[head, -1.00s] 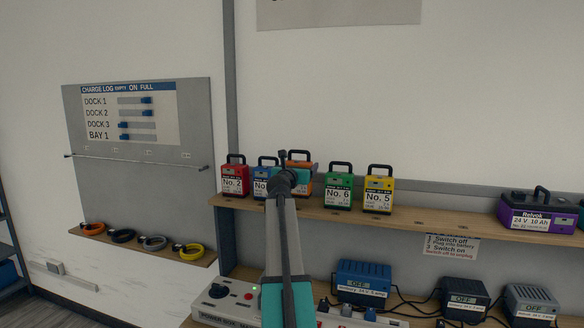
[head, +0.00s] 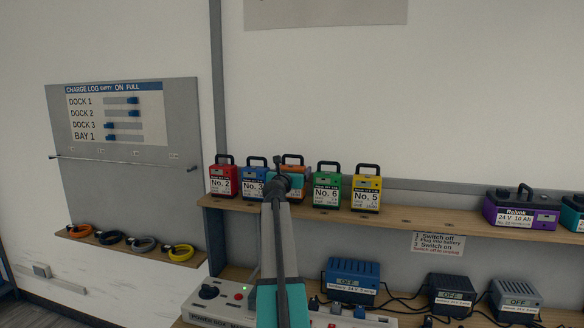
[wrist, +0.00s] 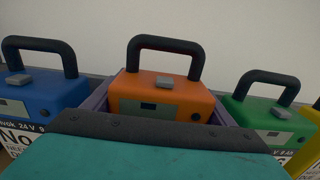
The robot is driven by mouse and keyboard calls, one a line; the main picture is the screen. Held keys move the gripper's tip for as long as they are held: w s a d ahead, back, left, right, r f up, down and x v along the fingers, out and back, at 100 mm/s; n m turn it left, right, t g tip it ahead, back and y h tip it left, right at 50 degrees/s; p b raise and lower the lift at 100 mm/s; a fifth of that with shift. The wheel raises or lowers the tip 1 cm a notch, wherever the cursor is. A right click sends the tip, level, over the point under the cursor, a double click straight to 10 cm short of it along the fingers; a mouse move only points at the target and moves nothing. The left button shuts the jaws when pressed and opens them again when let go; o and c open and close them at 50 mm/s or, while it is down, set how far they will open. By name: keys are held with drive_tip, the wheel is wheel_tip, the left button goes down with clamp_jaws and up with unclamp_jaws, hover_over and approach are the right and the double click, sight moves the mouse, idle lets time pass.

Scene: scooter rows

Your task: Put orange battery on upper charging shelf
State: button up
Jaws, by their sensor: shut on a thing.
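The orange battery (head: 292,162) has a black carry handle and is in the row at the upper charging shelf (head: 420,217), between the blue No. 3 battery (head: 254,181) and the green No. 6 battery (head: 327,188). My gripper (head: 289,181) covers its lower front in the head view. In the wrist view, the orange battery (wrist: 160,92) is upright, with purple-grey jaws on both of its sides. My gripper is shut on it. The battery's base is hidden, so I cannot tell whether it touches the shelf.
Red No. 2 (head: 222,181) and yellow No. 5 (head: 367,192) stand at the row's ends. A purple battery (head: 522,208) stands farther right, past a bare stretch of shelf. Chargers (head: 352,277), cables and a power strip (head: 225,306) are below.

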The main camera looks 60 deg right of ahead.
drive_tip(key=shift+f, duration=0.6)
drive_tip(key=o, duration=2.1)
drive_tip(key=shift+a+f, duration=0.1)
drive_tip(key=shift+f, duration=0.05)
drive_tip(key=shift+a, duration=0.1)
drive_tip(key=b+v, duration=0.2)
drive_tip(key=v, duration=1)
drive_tip(key=shift+w, duration=0.15)
